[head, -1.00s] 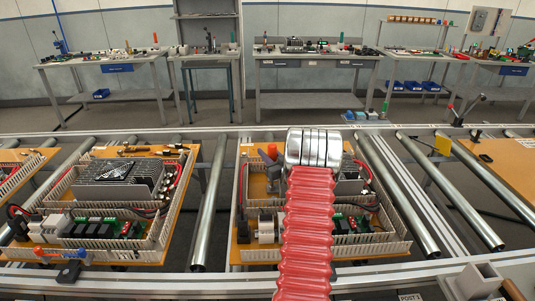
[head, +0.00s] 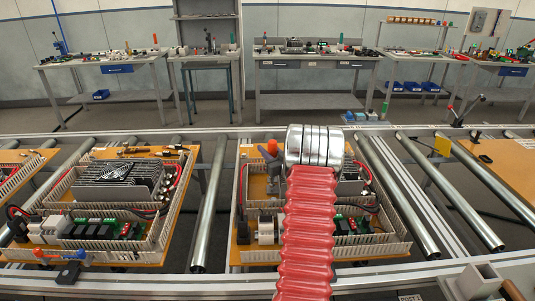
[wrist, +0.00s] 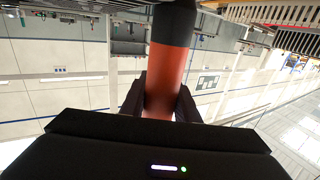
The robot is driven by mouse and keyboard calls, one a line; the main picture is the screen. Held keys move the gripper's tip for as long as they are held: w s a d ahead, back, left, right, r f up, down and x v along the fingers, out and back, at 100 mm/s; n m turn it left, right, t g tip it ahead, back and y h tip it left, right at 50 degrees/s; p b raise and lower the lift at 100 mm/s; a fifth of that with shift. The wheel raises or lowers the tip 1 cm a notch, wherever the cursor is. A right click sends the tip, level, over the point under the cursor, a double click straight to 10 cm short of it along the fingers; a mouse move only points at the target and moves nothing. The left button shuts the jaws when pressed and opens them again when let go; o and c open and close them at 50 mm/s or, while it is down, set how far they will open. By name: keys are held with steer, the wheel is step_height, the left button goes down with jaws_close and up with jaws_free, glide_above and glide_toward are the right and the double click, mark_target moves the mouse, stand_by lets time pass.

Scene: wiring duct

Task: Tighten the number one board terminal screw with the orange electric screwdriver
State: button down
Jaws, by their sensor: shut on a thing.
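In the wrist view my gripper (wrist: 161,98) is shut on the orange electric screwdriver (wrist: 168,62), with a jaw on each side of its orange body and its black end toward the top edge. In the head view the screwdriver's orange end (head: 272,147) shows just left of my silver wrist, above the middle wiring panel (head: 248,256). The green terminal board (head: 352,224) on that panel is partly hidden behind my red arm sleeve. I cannot make out the number one screw, or whether the screwdriver's tip touches anything.
White slotted duct walls (head: 385,250) edge the middle panel. A similar panel (head: 150,258) with a heat sink and green boards lies to the left. Metal rollers (head: 208,205) run between the panels. A bare wooden board (head: 508,160) lies at the right. Workbenches stand far behind.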

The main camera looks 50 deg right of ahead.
steer(key=shift+r, duration=1.9)
